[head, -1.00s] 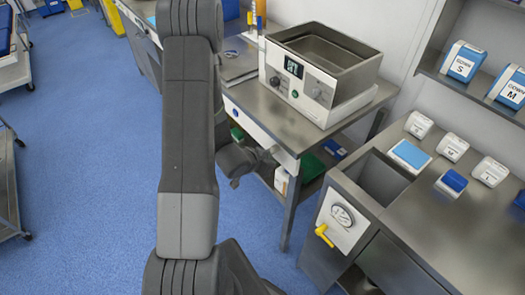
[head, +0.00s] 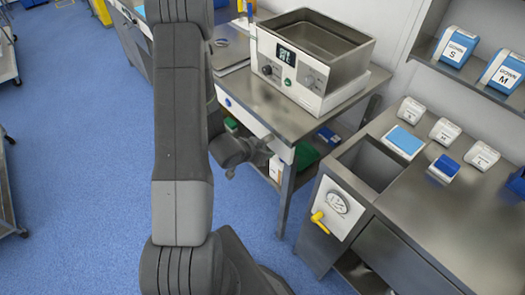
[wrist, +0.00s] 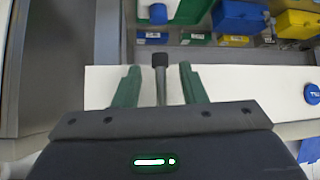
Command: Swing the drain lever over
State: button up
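A thin metal lever with a black knob (wrist: 160,60) stands out from a white panel (wrist: 240,82) in the wrist view. My gripper (wrist: 160,77) is open, with one green finger on each side of the lever and a visible gap to both. In the head view my gripper (head: 262,152) is by the white front of the bench under the steel bath (head: 312,60), and the lever is hidden there. A yellow lever (head: 320,222) sits under a round gauge on another panel to the right, apart from my gripper.
A blue button (wrist: 312,93) is on the white panel right of my gripper. Green and yellow bins (wrist: 240,18) sit on the shelf beyond. The steel sink counter (head: 440,210) stands at the right. Blue floor (head: 80,170) is open at the left.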

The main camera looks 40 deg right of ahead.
jog(key=p+v, duration=0.1)
jog(key=v, duration=1.2)
jog(key=shift+a+r, duration=0.25)
jog(key=shift+a, duration=0.1)
jog(key=shift+s+d+f, duration=0.1)
jog(key=b+x, duration=0.1)
jog(key=x, duration=1.2)
jog(key=shift+d+f, duration=0.15)
jog(key=shift+d, duration=0.1)
